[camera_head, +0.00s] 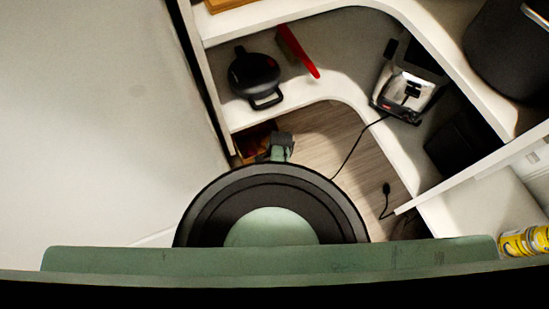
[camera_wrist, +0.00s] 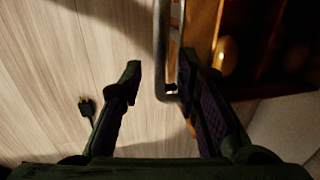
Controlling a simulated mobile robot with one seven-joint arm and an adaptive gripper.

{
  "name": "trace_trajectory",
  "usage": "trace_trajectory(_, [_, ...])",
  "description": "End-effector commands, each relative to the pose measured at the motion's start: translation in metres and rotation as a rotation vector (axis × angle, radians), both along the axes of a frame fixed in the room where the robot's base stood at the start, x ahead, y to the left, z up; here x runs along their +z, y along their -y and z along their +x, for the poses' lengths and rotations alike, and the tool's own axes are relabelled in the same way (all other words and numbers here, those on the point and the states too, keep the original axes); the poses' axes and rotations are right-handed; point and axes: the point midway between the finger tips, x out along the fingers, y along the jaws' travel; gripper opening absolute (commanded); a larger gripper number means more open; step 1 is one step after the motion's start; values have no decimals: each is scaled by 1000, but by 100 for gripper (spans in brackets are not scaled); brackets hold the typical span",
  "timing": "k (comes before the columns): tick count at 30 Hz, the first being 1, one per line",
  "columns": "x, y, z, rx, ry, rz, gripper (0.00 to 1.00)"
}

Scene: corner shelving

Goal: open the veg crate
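The veg crate (camera_wrist: 204,28) is a brown wooden box at the upper right of the wrist view, with rounded contents in shadow. In the head view a small dark-brown part of it (camera_head: 249,141) shows under the left shelf, mostly hidden. A grey metal bar handle (camera_wrist: 160,45) runs along its front and bends toward the crate at its lower end. My gripper (camera_wrist: 161,66) is open, with one finger on each side of the handle in the wrist view. The right finger overlaps the crate's front edge. I cannot tell whether either finger touches. In the head view my gripper (camera_head: 281,142) is beside the crate.
White corner shelves hold a black round appliance (camera_head: 255,75), a red-handled item (camera_head: 298,50) and a toaster (camera_head: 410,85). A cable hangs down to a black plug (camera_wrist: 86,106) on the wood-look surface. A yellow can (camera_head: 524,241) stands at the right. A white wall is at left.

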Motion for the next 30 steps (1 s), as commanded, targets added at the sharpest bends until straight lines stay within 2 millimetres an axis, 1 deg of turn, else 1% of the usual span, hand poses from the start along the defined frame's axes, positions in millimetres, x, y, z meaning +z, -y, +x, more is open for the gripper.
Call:
trace_trajectory(1, [0,0,0,0,0,0,30])
trace_trajectory(12, [0,0,0,0,-1,0,5])
trace_trajectory(15, [0,0,0,0,0,0,0])
trace_trajectory(30, [0,0,0,0,0,0,0])
